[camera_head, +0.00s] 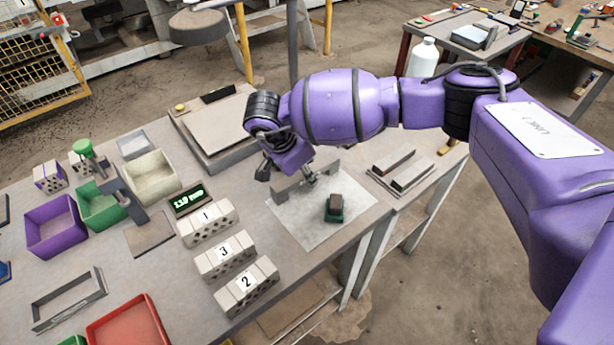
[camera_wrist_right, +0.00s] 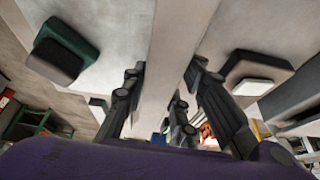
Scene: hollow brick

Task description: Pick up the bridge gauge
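The bridge gauge (camera_head: 289,187) is a grey bar with a foot at each end. It stands on a pale square mat (camera_head: 305,232) on the bench in the head view. My right gripper (camera_head: 311,179) is down at its middle, partly covering it. In the right wrist view the grey bar (camera_wrist_right: 180,35) runs between the two dark fingers of my right gripper (camera_wrist_right: 167,66). The fingertips are close to its sides; whether they press on it is not clear. My left gripper is in neither view.
A green and dark block (camera_head: 334,209) lies on the mat near the gauge. Numbered hollow bricks (camera_head: 227,258) stand to the left, with a small display (camera_head: 188,199) and coloured bins (camera_head: 55,227) beyond. A tray with two bars (camera_head: 400,172) lies to the right. A flat plate (camera_head: 216,125) lies behind.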

